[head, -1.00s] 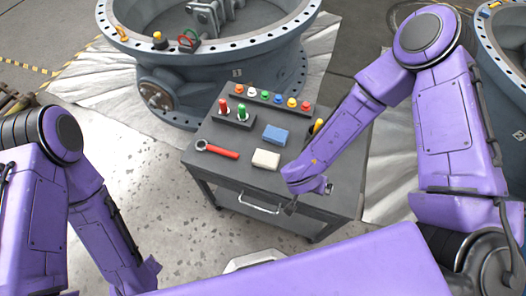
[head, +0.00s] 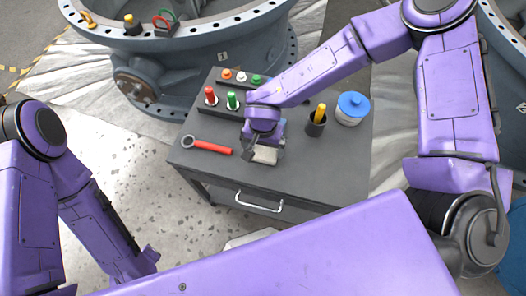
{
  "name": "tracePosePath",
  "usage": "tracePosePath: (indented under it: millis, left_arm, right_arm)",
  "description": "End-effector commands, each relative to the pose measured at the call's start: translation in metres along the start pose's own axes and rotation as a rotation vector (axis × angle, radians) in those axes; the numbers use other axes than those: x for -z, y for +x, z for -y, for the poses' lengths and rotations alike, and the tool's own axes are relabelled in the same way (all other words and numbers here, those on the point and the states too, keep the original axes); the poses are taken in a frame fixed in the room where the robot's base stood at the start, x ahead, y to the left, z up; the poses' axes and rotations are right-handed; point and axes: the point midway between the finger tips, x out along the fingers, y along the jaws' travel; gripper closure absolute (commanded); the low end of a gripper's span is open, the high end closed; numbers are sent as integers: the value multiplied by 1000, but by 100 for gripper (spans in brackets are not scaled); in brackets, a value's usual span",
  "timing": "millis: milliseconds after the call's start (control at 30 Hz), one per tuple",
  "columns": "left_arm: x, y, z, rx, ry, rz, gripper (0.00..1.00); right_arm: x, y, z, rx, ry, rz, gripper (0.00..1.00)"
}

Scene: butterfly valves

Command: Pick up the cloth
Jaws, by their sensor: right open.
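A cream folded piece (head: 265,155), which looks like the cloth, lies on the grey cart top (head: 335,165). My right gripper (head: 252,152) is over its left side, open, with its fingers pointing down; I cannot tell whether they touch it. The arm comes in from the upper right and hides part of the cloth's far side.
A red-handled wrench (head: 212,148) lies left of the cloth. Red (head: 210,96) and green (head: 232,100) handled tools stand behind it. A dark cup with a yellow-handled tool (head: 317,121) and a blue-lidded tub (head: 352,108) stand to the right. A large valve (head: 190,60) rises behind the cart.

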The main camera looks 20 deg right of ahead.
Motion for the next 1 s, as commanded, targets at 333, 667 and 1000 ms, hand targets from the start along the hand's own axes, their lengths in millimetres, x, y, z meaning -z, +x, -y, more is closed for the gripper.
tracePosePath:
  millis: [333, 667, 1000]
  left_arm:
    - [0, 1, 0, 0, 0, 0, 57]
    - [0, 1, 0, 0, 0, 0, 57]
    - [0, 0, 0, 0, 0, 0, 57]
  right_arm:
    - [0, 14, 0, 0, 0, 0, 3]
    - [0, 14, 0, 0, 0, 0, 40]
    - [1, -20, 0, 4, 1, -3, 40]
